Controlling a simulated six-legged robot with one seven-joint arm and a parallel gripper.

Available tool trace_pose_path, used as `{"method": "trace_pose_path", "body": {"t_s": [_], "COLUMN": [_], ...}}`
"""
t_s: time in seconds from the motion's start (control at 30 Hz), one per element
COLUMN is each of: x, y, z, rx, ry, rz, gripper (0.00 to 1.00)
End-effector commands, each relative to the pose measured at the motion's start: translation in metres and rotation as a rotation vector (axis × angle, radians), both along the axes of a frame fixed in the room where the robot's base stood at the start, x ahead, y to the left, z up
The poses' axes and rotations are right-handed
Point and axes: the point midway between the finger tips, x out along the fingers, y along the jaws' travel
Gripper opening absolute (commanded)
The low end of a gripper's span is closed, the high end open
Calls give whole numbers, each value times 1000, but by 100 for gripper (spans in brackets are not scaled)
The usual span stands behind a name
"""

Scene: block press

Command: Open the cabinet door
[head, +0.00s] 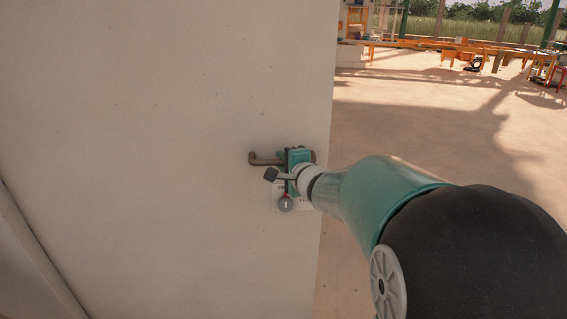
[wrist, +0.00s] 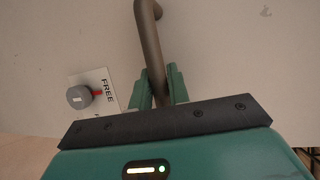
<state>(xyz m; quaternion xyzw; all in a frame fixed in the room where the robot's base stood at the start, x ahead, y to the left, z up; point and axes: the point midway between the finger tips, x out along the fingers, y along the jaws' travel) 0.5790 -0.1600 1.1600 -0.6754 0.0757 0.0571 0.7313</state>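The cabinet door (head: 160,120) is a large pale, flat panel filling the left and middle of the head view. A brown bar handle (head: 261,160) runs sideways near its right edge. My gripper (head: 298,157) is at the handle's right part in the head view. In the wrist view, its two green fingers (wrist: 161,88) lie on either side of the handle bar (wrist: 151,42), close against it, and look shut on it. My gripper and arm hide part of the handle. I cannot tell whether the door stands ajar.
A round grey knob (wrist: 79,97) with a red mark sits on a white label reading FREE (wrist: 107,75), just below the handle. Open sandy floor (head: 420,115) lies right of the panel. Orange structures (head: 450,45) stand far back.

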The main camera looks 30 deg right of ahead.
Motion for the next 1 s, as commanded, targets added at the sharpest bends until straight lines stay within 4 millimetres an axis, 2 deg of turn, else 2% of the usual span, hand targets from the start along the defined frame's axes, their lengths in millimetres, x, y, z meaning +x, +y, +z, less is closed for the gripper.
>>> {"method": "trace_pose_path", "body": {"t_s": [0.03,0.1,0.37,0.53,1.0], "x": [0,-1,-3,-14,-98], "y": [0,1,1,1,3], "z": [0,0,0,3,20], "rx": [0,0,0,-1,-2], "ry": [-1,0,0,-2,-3], "rz": [1,0,-1,-3,-2], "gripper": [28,38,38,38,38]}}
